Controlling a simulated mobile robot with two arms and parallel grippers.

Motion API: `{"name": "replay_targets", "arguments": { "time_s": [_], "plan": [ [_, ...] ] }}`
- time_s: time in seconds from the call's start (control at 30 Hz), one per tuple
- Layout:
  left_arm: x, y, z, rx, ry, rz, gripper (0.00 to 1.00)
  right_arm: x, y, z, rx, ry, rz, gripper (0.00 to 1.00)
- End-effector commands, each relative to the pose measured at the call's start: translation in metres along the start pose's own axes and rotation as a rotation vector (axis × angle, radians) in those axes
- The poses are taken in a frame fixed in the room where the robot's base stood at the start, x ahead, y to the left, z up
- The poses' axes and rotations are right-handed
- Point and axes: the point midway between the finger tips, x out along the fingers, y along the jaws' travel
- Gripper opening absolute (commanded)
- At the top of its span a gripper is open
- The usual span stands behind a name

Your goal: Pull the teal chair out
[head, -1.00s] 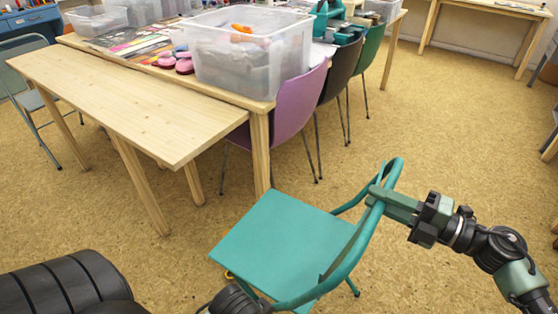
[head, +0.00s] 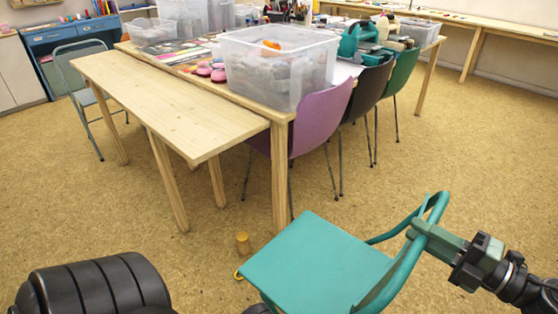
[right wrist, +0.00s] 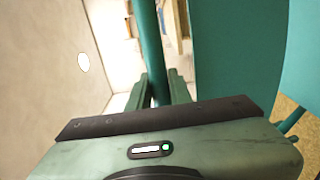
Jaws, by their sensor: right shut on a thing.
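The teal chair (head: 315,262) stands on the floor in the lower middle of the head view, clear of the tables. Its seat points toward the long table's front leg, and its tubular backrest is on the right. My right gripper (head: 418,229) is shut on the top of the backrest frame. In the right wrist view, the teal tube (right wrist: 160,60) runs between the fingers of the gripper (right wrist: 158,92), with the flat teal back panel to its right. The chair's lower legs are mostly out of view. My left gripper is not in view.
A long wooden table (head: 258,95) carries a clear plastic bin (head: 280,75). A narrower wooden table (head: 165,100) stands beside it. A purple chair (head: 320,122), a black chair (head: 366,92) and a green chair (head: 403,70) line the long table. A small yellowish cylinder (head: 242,243) stands on the floor. Right floor is open.

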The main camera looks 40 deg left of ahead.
Motion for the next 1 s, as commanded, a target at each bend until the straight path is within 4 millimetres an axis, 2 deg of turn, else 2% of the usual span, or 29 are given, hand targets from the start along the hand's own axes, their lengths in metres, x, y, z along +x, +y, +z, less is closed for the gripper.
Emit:
{"name": "replay_targets", "arguments": {
  "time_s": [0.07,0.4,0.73,0.77,0.83,1.0],
  "plan": [
    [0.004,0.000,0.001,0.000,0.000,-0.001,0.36,0.001,0.004,0.001,-0.006,-0.001,0.013,0.00],
    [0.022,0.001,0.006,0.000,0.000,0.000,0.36,0.001,-0.022,0.000,-0.003,0.000,0.001,0.00],
    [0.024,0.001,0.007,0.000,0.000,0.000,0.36,0.002,-0.031,-0.002,0.003,0.001,-0.007,0.00],
    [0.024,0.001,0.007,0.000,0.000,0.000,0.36,0.002,-0.031,-0.002,0.004,0.001,-0.007,0.26],
    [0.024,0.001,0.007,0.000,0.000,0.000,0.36,0.002,-0.032,-0.002,0.004,0.002,-0.007,0.45],
    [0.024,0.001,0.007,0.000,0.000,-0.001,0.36,0.002,-0.030,-0.002,0.004,0.002,-0.006,0.47]
  ]
}}
